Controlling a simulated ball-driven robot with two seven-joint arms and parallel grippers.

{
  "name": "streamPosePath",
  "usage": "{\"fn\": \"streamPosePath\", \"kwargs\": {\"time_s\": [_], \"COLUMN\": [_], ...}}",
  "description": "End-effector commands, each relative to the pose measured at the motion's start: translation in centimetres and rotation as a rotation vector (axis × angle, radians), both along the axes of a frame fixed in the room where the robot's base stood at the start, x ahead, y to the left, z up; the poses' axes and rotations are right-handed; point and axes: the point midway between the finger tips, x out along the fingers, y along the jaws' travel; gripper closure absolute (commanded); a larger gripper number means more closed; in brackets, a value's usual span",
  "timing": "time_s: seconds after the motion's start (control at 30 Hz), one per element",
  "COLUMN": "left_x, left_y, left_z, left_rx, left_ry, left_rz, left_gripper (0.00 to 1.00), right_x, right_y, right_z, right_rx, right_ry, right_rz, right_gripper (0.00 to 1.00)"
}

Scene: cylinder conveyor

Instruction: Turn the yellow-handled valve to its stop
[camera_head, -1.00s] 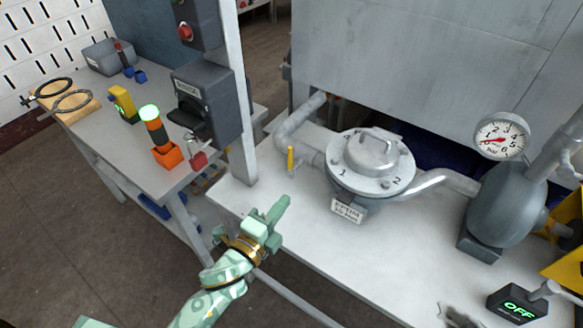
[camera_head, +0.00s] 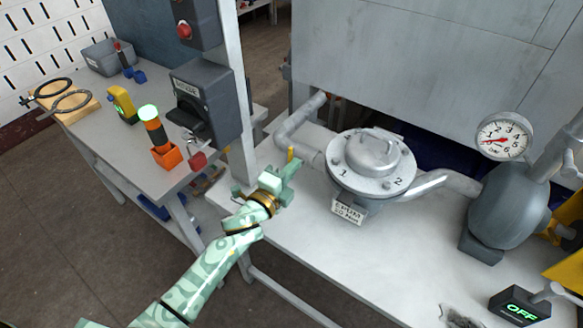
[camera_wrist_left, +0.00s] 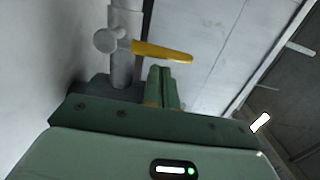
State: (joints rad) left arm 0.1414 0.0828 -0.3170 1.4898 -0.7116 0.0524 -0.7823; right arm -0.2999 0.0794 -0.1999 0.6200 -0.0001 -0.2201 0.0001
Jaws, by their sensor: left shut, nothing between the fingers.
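The valve's yellow handle (camera_head: 291,153) stands on the grey pipe at the left of the round lidded housing in the head view, its lower part hidden behind my gripper. In the left wrist view the yellow handle (camera_wrist_left: 162,51) points right from its round grey hub (camera_wrist_left: 106,41), across the pipe. My left gripper (camera_head: 291,166) is shut and empty, just in front of the handle. Its closed fingers (camera_wrist_left: 163,74) lie just below the handle in the left wrist view; I cannot tell whether they touch it. My right gripper is not in view.
The round lidded housing (camera_head: 372,160) stands right of the valve, with a pressure gauge (camera_head: 503,137) and grey tank (camera_head: 497,215) farther right. A grey post (camera_head: 241,100) with a switch box (camera_head: 207,103) rises at the left. The bench front (camera_head: 330,255) is clear.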

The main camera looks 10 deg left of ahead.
Motion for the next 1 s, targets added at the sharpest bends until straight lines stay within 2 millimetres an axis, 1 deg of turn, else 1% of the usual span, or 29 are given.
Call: {"fn": "streamPosePath", "kwargs": {"time_s": [0.37, 1.0], "left_x": [0.0, 0.3], "left_y": [0.1, 0.9], "left_z": [0.0, 0.3], "left_rx": [-0.007, -0.107], "left_ry": [0.002, 0.044], "left_rz": [0.0, 0.002], "left_gripper": [1.0, 1.0], "right_x": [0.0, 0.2], "right_y": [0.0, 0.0], "right_z": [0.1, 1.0], "right_rx": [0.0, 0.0], "right_ry": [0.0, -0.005], "right_rz": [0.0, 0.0], "right_gripper": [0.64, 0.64]}}
